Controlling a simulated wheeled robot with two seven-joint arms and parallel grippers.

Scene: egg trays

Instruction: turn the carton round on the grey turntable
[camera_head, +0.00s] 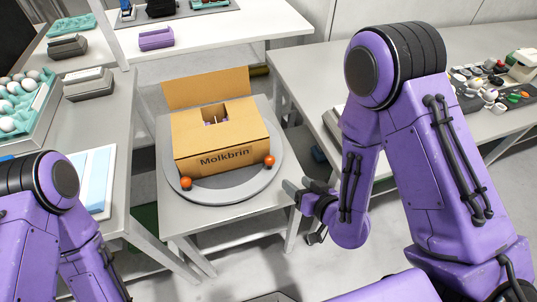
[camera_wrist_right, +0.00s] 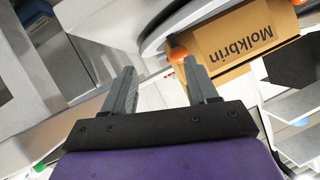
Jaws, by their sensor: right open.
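A brown carton (camera_head: 218,140) marked "Molkbrin" sits on the round grey turntable (camera_head: 252,189). Its back flap stands up, its top has an opening, and its printed face is toward me. Two orange balls, a left one (camera_head: 186,183) and a right one (camera_head: 270,161), are at the lower corners of that face. My right gripper (camera_head: 292,191) is open and empty, just right of the turntable's near right edge. In the right wrist view its fingers (camera_wrist_right: 162,85) are apart, with the orange ball (camera_wrist_right: 178,54) and carton (camera_wrist_right: 235,40) beyond them. My left arm shows at lower left; its gripper is out of view.
The turntable stands on a small grey table (camera_head: 180,228). A left table holds a teal egg tray (camera_head: 42,98) and grey boxes. A right table (camera_head: 300,62) holds cups and small items. A white shelf (camera_head: 240,25) is behind.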

